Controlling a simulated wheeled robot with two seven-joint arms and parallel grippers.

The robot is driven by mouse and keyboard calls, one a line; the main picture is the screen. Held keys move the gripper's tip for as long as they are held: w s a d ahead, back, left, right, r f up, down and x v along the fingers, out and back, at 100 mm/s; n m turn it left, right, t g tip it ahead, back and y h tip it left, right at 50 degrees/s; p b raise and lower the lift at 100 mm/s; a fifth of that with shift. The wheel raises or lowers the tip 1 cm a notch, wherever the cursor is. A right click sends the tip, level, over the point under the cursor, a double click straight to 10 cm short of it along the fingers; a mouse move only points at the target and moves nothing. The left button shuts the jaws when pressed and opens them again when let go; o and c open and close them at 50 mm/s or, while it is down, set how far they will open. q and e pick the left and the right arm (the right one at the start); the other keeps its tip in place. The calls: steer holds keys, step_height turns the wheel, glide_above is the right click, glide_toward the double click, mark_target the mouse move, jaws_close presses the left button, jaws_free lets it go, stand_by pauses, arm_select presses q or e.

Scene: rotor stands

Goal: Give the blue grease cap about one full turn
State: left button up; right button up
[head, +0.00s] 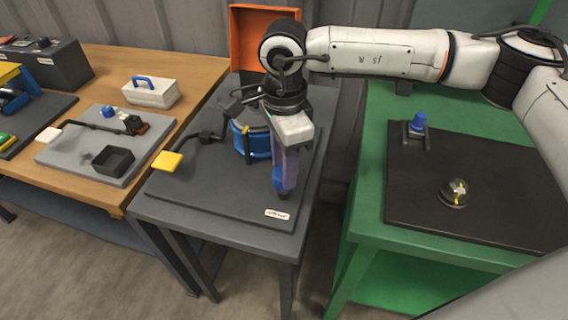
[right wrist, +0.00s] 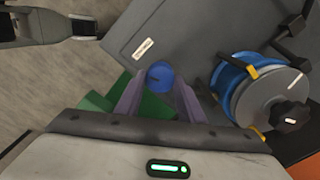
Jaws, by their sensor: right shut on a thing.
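My right gripper (head: 285,182) reaches down over the front right of the dark grey board (head: 190,198) on the middle table. Its purple fingers are shut on the blue grease cap (head: 279,177), which shows partly past the fingers. In the right wrist view the round blue cap (right wrist: 160,76) sits between the two fingertips (right wrist: 159,88). The base under the cap is hidden by the gripper. I cannot tell how far the cap is turned.
A yellow-ended lever (head: 168,161) juts out left. An orange bin (head: 252,38) stands behind. The green table (head: 365,185) at right holds another blue cap (head: 418,122) and a small dome (head: 454,193).

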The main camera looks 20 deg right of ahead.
steer(key=shift+f+m+b, duration=0.15)
steer(key=shift+m+b, duration=0.7)
steer(key=shift+m, duration=0.25)
steer(key=shift+m+b, duration=0.7)
steer(key=shift+m, duration=0.3)
steer(key=shift+m+b, duration=0.35)
steer(key=shift+m, duration=0.35)
steer(key=shift+r+m, duration=0.2)
steer(key=shift+m, duration=0.1)
steer(key=o, duration=1)
steer(key=shift+o, duration=0.2)
